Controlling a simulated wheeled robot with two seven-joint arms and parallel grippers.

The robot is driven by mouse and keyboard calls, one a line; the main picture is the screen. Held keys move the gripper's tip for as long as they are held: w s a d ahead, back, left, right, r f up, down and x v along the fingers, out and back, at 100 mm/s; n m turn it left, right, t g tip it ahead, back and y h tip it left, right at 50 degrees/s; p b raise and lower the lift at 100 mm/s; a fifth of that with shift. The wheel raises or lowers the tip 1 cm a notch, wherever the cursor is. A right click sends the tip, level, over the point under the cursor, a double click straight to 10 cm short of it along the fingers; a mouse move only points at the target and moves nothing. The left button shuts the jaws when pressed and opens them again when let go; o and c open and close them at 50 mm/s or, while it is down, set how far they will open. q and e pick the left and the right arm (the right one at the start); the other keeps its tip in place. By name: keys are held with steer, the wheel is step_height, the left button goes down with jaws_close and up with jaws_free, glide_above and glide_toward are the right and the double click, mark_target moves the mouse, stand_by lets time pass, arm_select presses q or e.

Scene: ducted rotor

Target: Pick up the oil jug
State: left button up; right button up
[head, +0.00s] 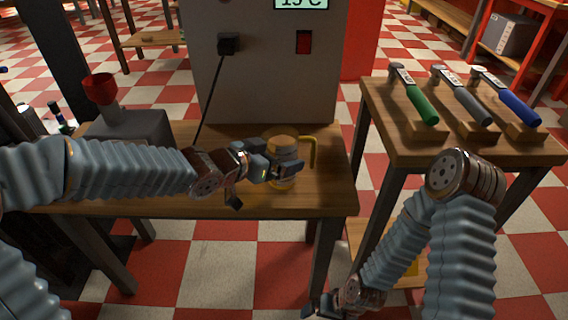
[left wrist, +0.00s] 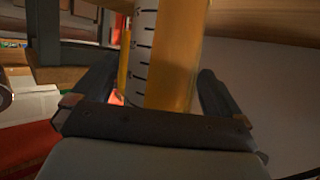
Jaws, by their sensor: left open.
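The oil jug (head: 283,182) stands on the wooden table, amber with a yellow spout or handle at its right. My left gripper (head: 287,158) reaches in from the left at the jug and hides part of its middle. In the left wrist view the jug (left wrist: 172,60), with a black-marked white scale on its side, rises between the fingers of my open left gripper (left wrist: 152,90). A gap shows beside each finger. My right gripper (head: 322,307) hangs low at the bottom edge, partly cut off, and its jaws are unclear.
The wooden table (head: 225,207) also carries a grey machine with a red funnel (head: 100,88) at left. A grey cabinet (head: 265,85) with a cable and red switch stands behind the jug. A second table (head: 390,135) at right holds several tools with coloured handles.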

arm_select(q)
steer(key=shift+x, duration=1.1)
arm_select(e)
steer(key=shift+f, duration=0.4)
arm_select(q)
steer(key=shift+c, duration=0.3)
steer(key=c, duration=1.2)
steer(key=shift+c, duration=0.4)
